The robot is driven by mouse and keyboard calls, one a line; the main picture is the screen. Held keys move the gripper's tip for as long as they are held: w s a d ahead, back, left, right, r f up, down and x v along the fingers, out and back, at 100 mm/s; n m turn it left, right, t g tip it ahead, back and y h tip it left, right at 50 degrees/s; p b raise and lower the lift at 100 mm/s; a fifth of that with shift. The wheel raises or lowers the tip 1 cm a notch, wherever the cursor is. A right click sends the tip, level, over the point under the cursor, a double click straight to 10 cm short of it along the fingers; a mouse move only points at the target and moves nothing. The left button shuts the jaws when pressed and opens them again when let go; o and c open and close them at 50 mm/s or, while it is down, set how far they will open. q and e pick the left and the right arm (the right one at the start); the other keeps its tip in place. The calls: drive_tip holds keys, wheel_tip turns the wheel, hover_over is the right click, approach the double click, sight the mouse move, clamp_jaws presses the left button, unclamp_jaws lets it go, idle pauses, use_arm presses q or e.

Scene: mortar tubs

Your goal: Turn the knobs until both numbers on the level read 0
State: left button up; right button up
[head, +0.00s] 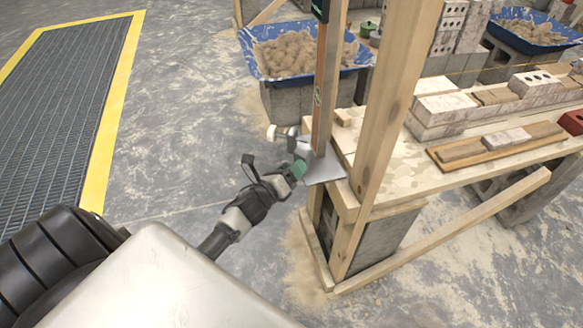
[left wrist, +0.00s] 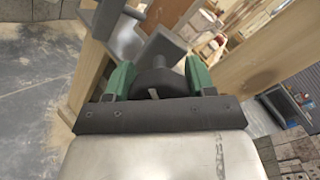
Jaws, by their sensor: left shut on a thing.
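My left gripper (head: 298,168) reaches in from the lower left, its green fingertips at the metal plate (head: 327,170) at the foot of the upright wooden post (head: 326,85). In the left wrist view the gripper (left wrist: 158,78) is shut on a dark round knob (left wrist: 154,84) with a pale mark. A second, pale knob (head: 272,132) sticks out to the left of the post, apart from the gripper. The dark level (head: 320,9) is on the post at the top edge, partly cut off; its numbers cannot be read. My right gripper is out of view.
A wooden frame post (head: 386,110) stands close right of the gripper. Behind is a mortar-stained bench (head: 400,182) with bricks and a wooden tray (head: 495,145). A blue tub (head: 246,48) of sand sits on blocks. The floor at left is open, with a yellow-edged grate (head: 70,100).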

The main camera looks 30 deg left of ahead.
use_arm(q)
drive_tip(key=n, duration=0.3)
drive_tip(key=shift+r+n+p, duration=0.1)
drive_tip(key=shift+n+p, duration=0.25)
drive_tip(key=shift+n, duration=0.05)
drive_tip(key=n+p, duration=0.1)
drive_tip(key=n, duration=0.3)
drive_tip(key=shift+n, duration=0.3)
drive_tip(key=n+p, duration=0.1)
drive_tip(key=n, duration=0.3)
drive_tip(key=n+p, duration=0.1)
drive_tip(key=n, duration=0.4)
drive_tip(key=shift+p, duration=0.35)
drive_tip(key=n, duration=0.3)
drive_tip(key=shift+n+p, duration=0.3)
drive_tip(key=shift+p, duration=0.1)
drive_tip(key=n, duration=0.3)
drive_tip(key=shift+n+p, duration=0.3)
drive_tip(key=shift+n, duration=0.1)
drive_tip(key=n, duration=0.3)
drive_tip(key=shift+n, duration=2)
